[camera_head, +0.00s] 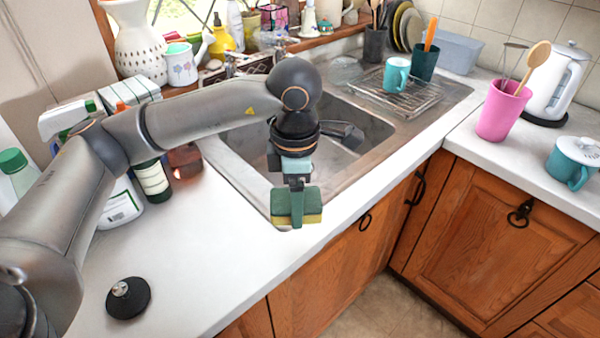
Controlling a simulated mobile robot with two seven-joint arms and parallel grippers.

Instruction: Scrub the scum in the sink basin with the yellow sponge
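My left gripper (297,200) points down over the front edge of the counter, in front of the sink. It is shut on the sponge (311,217), which has a green upper layer and a yellow lower layer. The sponge is held level; whether it touches the counter edge below is hard to tell. The steel sink basin (371,128) lies behind the gripper, and my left arm and wrist cover part of it. I cannot make out any scum in the visible part of the basin. My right gripper is not in view.
A wire rack with a teal mug (396,74) stands on the drainer. A pink cup (502,110) with utensils and a white kettle (556,82) stand at right. Bottles (153,181) crowd the left counter beneath my arm. A black plug (128,298) lies on clear front-left counter.

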